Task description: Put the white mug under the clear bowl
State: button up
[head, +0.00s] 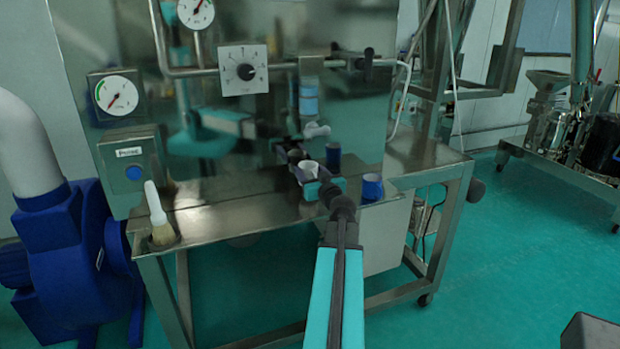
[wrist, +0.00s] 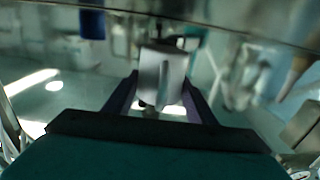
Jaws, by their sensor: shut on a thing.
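The white mug (head: 309,168) is at the jaws of my gripper (head: 316,183), over the steel table near the upright panel. In the wrist view the white mug (wrist: 160,72) sits between the two dark fingers of my gripper (wrist: 160,92), which are shut on it. Its handle faces the wrist camera. I cannot tell how far its base is from the tabletop. The clear bowl (head: 308,97), bluish in its lower part, hangs on the panel under a grey fitting. It is above the mug in the head view. I cannot make out the bowl in the wrist view.
A blue mug (head: 372,187) stands on the table (head: 240,211) just right of my gripper; the shiny panel (head: 240,130) mirrors things. A brush (head: 158,215) stands at the table's left end. A control box (head: 132,165) and valve plate (head: 243,70) are on the panel.

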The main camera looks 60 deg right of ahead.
aim_at(309, 178)
jog(key=shift+w+d+p, duration=0.3)
jog(key=shift+d+p, duration=0.05)
jog(key=shift+d, duration=0.15)
notch_tip(309, 178, down, 3)
jog(key=shift+s+d+r, duration=0.1)
jog(key=shift+d, duration=0.05)
jog(key=shift+f, duration=0.45)
jog(key=shift+f+b, duration=0.15)
jog(key=shift+b, duration=0.15)
jog(key=o, duration=1)
jog(key=shift+o, duration=0.2)
jog(key=shift+r+p, duration=0.2)
jog(key=shift+p, duration=0.15)
